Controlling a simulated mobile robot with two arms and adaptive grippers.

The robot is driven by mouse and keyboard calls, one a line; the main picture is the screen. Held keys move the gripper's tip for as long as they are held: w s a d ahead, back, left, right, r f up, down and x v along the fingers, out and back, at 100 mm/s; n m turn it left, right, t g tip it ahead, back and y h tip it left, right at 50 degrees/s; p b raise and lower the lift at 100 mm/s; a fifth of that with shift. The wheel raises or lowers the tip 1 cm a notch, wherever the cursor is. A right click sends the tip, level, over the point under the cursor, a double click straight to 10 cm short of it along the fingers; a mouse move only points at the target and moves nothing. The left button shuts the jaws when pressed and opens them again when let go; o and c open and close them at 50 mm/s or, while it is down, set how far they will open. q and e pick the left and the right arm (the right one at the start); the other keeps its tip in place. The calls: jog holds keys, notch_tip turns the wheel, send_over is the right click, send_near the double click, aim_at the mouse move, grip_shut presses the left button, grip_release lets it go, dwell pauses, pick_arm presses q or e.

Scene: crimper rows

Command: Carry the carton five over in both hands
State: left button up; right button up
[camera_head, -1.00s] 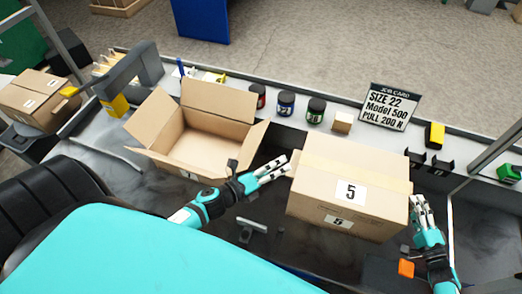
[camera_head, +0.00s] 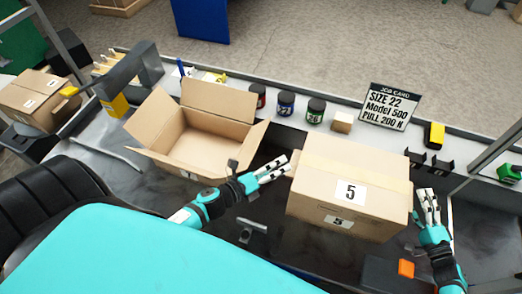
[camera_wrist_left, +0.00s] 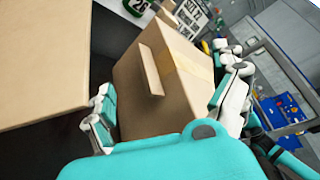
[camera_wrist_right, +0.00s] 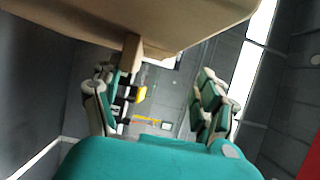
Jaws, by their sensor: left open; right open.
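The closed carton marked 5 (camera_head: 325,180) sits on the bench right of centre, with a 5 label on its top and another on its front. My left gripper (camera_head: 276,168) is open at the carton's left side. In the left wrist view the carton (camera_wrist_left: 160,105) shows between the open fingers (camera_wrist_left: 170,105), with a cardboard strip on its near face. My right gripper (camera_head: 427,203) is open just off the carton's right side. In the right wrist view the carton (camera_wrist_right: 150,25) spans the top, above the open fingers (camera_wrist_right: 155,100). Contact is unclear on both sides.
An open, empty carton (camera_head: 198,140) stands left of my left gripper. Several small jars (camera_head: 286,102), a small box (camera_head: 342,122) and a job card (camera_head: 390,106) line the back ledge. An orange block (camera_head: 406,268) is at the front right. Another carton (camera_head: 32,100) sits far left.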

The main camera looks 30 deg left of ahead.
notch_tip(320, 180, up, 8)
jog(key=shift+w+f, duration=0.15)
dwell(0.4)
pick_arm(q)
jog(key=shift+a, duration=0.15)
jog(key=shift+s+a+f+b, duration=0.15)
jog(key=shift+s+a+b, duration=0.1)
jog(key=shift+a, duration=0.5)
jog(key=shift+s+a+f+b, duration=0.15)
jog(key=shift+a+b, duration=0.1)
jog(key=shift+a, duration=0.45)
jog(key=shift+s+a+f+b, duration=0.15)
jog(key=shift+a+b, duration=0.1)
jog(key=shift+a, duration=0.5)
pick_arm(e)
jog(key=shift+f, duration=0.8)
jog(key=shift+d, duration=0.15)
